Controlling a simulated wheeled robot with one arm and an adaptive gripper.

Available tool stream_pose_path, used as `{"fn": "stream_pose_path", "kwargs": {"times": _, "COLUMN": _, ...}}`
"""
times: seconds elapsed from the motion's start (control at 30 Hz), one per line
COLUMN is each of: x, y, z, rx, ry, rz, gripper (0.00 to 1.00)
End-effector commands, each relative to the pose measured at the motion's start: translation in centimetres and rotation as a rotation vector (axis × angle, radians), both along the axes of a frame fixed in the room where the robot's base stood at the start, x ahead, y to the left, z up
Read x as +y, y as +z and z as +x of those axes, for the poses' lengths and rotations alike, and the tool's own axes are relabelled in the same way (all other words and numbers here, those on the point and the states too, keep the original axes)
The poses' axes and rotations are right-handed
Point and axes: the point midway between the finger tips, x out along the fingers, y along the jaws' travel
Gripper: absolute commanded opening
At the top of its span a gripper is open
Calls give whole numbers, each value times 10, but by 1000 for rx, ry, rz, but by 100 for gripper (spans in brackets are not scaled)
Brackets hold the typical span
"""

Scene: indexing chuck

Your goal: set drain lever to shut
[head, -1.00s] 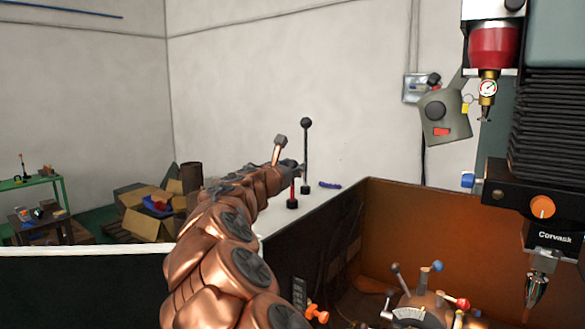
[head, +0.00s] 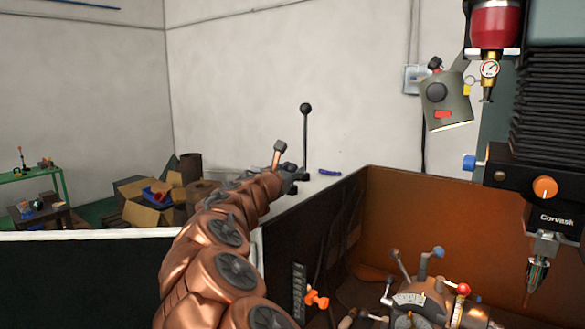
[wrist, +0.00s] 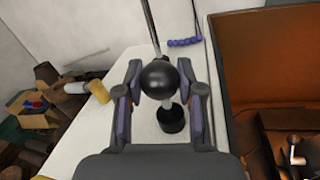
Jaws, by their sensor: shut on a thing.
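My gripper (wrist: 160,80) is shut on a black ball knob (wrist: 163,77), with one finger on each side of it. A black round base (wrist: 173,118) shows just below the knob in the wrist view. In the head view my gripper (head: 291,177) and arm hide the knob and base. A tall thin lever (head: 306,140) with a dark ball top stands upright right behind the gripper; its shiny rod (wrist: 151,22) rises beyond the knob in the wrist view. No label shows which lever is the drain lever.
The levers stand on a white ledge (wrist: 120,72). A blue-purple beaded piece (head: 329,172) lies beyond them. An orange-brown machine enclosure (head: 430,210) with handles is on the right. Cardboard boxes (head: 150,205) lie on the floor at left.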

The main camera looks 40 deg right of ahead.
Motion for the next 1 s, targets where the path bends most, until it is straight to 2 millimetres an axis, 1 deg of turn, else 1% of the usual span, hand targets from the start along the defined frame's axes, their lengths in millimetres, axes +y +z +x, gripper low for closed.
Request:
{"fn": "stream_pose_path", "kwargs": {"times": 0.03, "x": -1, "y": -5, "z": 1, "rx": 5, "ry": -1, "rz": 6, "gripper": 0}}
{"fn": "stream_pose_path", "kwargs": {"times": 0.13, "x": -1, "y": -6, "z": 1, "rx": 5, "ry": 0, "rz": 7, "gripper": 0}}
{"fn": "stream_pose_path", "kwargs": {"times": 0.17, "x": -1, "y": -6, "z": 1, "rx": 6, "ry": 0, "rz": 7, "gripper": 38}}
{"fn": "stream_pose_path", "kwargs": {"times": 0.4, "x": -1, "y": -5, "z": 0, "rx": 4, "ry": -2, "rz": 5, "gripper": 63}}
{"fn": "stream_pose_path", "kwargs": {"times": 0.77, "x": 0, "y": -4, "z": -1, "rx": 4, "ry": -2, "rz": 4, "gripper": 63}}
{"fn": "stream_pose_path", "kwargs": {"times": 0.87, "x": 6, "y": -4, "z": -4, "rx": 5, "ry": -2, "rz": 4, "gripper": 63}}
{"fn": "stream_pose_path", "kwargs": {"times": 1.0, "x": 21, "y": -2, "z": -13, "rx": 3, "ry": -1, "rz": 2, "gripper": 63}}
